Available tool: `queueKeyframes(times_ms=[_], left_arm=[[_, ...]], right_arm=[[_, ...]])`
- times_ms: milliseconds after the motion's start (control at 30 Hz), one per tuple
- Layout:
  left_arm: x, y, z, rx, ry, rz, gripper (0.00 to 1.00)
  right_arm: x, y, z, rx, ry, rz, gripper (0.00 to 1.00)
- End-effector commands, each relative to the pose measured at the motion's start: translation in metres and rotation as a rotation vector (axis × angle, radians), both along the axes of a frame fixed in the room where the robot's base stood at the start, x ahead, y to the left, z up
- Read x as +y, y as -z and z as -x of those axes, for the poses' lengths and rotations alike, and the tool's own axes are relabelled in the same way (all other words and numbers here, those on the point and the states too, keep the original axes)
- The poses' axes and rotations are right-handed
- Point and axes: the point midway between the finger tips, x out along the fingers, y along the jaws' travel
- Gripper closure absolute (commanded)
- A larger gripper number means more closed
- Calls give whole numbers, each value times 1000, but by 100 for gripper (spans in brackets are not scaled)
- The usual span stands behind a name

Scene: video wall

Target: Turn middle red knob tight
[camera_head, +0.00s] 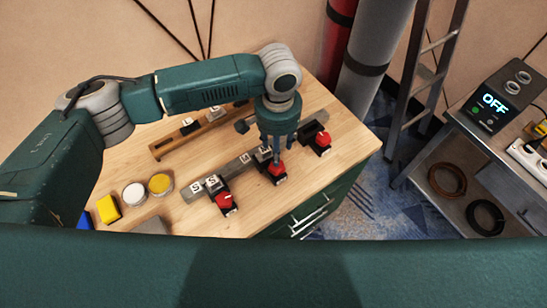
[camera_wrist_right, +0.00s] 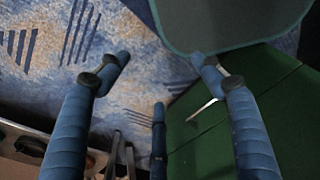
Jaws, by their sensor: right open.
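Three red knobs on dark bases stand in a slanting row along the front of the wooden table in the head view: a near left one (camera_head: 225,200), the middle one (camera_head: 277,170) and a far right one (camera_head: 323,140). My left gripper (camera_head: 276,160) points down over the middle red knob, its fingers at the knob's top. I cannot tell whether they grip it. My right gripper (camera_wrist_right: 162,62) shows only in the right wrist view. Its blue fingers are spread apart and empty, over the carpet beside a green cabinet, away from the knobs.
A grey bar with lettered blocks (camera_head: 212,182) runs beside the knobs on the wooden table (camera_head: 165,215). White (camera_head: 134,194) and yellow (camera_head: 160,184) round tubs and a yellow block (camera_head: 108,208) stand left. A ladder (camera_head: 425,70) and a side bench with an "OFF" display (camera_head: 495,104) are right.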

Motion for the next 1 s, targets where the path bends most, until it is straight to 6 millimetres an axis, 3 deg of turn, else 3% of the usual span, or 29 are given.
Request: queueKeyframes(times_ms=[267,500,700,900,933,1000], left_arm=[[1,50,1,3,-1,-3,56],[0,86,1,1,1,0,56],[0,96,0,-2,2,1,56],[0,97,0,-2,2,1,56],[0,97,0,-2,2,1,58],[0,97,0,-2,2,1,72]], right_arm=[[-25,-16,26,36,2,30,34],[-18,-23,14,21,4,21,34],[-3,-25,4,5,5,4,34],[-3,-24,6,7,3,3,34],[-3,-24,6,8,3,5,34],[-5,-24,7,10,2,6,34]])
